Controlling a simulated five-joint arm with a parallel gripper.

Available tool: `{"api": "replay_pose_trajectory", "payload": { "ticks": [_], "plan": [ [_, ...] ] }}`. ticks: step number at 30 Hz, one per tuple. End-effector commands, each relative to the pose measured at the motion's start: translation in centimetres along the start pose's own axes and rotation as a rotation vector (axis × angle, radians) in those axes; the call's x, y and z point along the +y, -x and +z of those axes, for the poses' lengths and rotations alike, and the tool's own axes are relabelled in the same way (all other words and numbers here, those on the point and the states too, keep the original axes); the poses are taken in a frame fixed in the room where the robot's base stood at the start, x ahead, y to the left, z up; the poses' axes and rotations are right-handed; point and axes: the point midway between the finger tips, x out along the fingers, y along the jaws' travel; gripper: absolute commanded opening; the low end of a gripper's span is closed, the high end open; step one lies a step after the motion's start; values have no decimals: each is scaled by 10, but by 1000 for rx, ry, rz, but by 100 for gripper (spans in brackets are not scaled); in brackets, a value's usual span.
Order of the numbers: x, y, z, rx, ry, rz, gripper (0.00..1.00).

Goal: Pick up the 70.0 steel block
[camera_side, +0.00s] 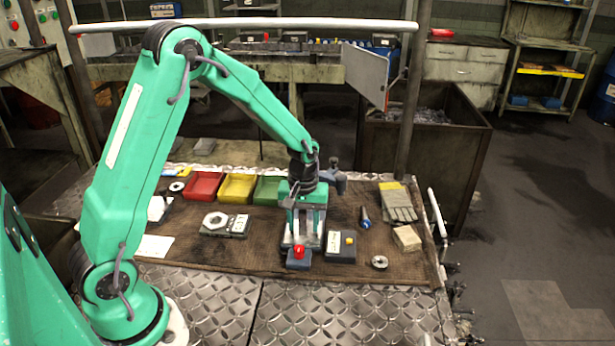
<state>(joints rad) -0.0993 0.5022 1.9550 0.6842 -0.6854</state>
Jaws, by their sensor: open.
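My gripper (300,238) points down over the middle of the work mat, with its jaws apart. Below and between its fingers are a grey metallic piece, partly hidden by the fingers, and a dark blue-grey base (298,264) with a red knob (299,252). I cannot tell whether the fingers touch anything. No marking reading 70.0 is legible, so I cannot tell for sure which piece is the 70.0 steel block. A dark block (336,252) with a white label and a yellow knob sits just right of the gripper.
Left of the gripper lies a grey labelled device (239,227) with a hexagonal piece. Red (203,186), yellow (236,188) and green bins line the back. To the right are gloves (399,207), a beige block (407,238), a metal ring (380,262) and a dark blue-handled piece (365,218).

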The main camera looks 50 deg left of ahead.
Motion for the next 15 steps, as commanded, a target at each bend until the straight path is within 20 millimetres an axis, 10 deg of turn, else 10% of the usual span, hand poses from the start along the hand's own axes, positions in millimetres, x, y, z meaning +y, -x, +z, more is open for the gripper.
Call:
{"api": "replay_pose_trajectory", "payload": {
  "ticks": [15],
  "plan": [
    [0, 0, 0, 0, 0, 0, 40]
  ]
}}
